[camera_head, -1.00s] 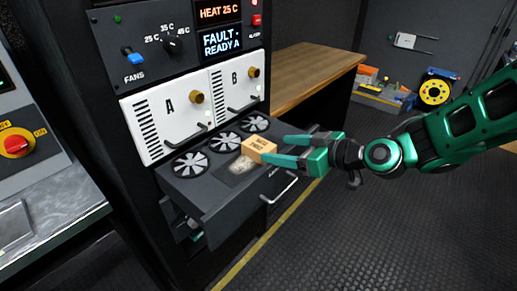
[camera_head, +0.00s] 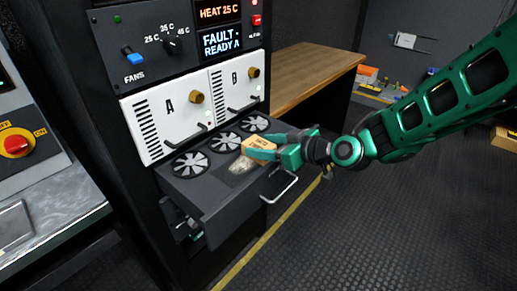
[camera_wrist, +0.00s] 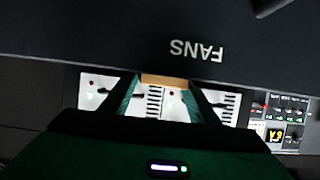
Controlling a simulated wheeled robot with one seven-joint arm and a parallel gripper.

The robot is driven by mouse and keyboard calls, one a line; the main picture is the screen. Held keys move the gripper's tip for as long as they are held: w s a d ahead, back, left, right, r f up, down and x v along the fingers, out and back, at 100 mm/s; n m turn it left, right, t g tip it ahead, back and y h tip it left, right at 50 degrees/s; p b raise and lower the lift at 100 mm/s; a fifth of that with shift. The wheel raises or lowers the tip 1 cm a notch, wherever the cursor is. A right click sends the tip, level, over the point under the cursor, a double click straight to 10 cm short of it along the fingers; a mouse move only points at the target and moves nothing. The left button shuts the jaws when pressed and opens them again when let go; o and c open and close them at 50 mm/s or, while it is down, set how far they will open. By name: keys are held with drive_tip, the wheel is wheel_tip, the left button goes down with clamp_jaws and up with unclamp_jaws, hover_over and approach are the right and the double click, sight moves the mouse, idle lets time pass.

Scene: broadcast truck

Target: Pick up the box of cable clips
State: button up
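The box of cable clips (camera_head: 258,148) is a small tan carton with dark print, at the front of the pulled-out fan drawer (camera_head: 215,200). My gripper (camera_head: 268,146) reaches it from the right, with its green fingers at the box's sides. In the wrist view a tan edge of the box (camera_wrist: 164,80) shows between the two fingertips, which are close to its ends. I cannot tell whether the fingers press on it, or whether the box is clear of the drawer.
Several round fans (camera_head: 190,165) line the drawer's back. A pale flat item (camera_head: 241,165) lies beside the box. The drawer handle (camera_head: 281,190) sticks out in front. Panels A and B (camera_head: 166,115) rise behind. A wooden table (camera_head: 315,72) stands right; the floor ahead is open.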

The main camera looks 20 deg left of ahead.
drive_tip(key=c, duration=0.7)
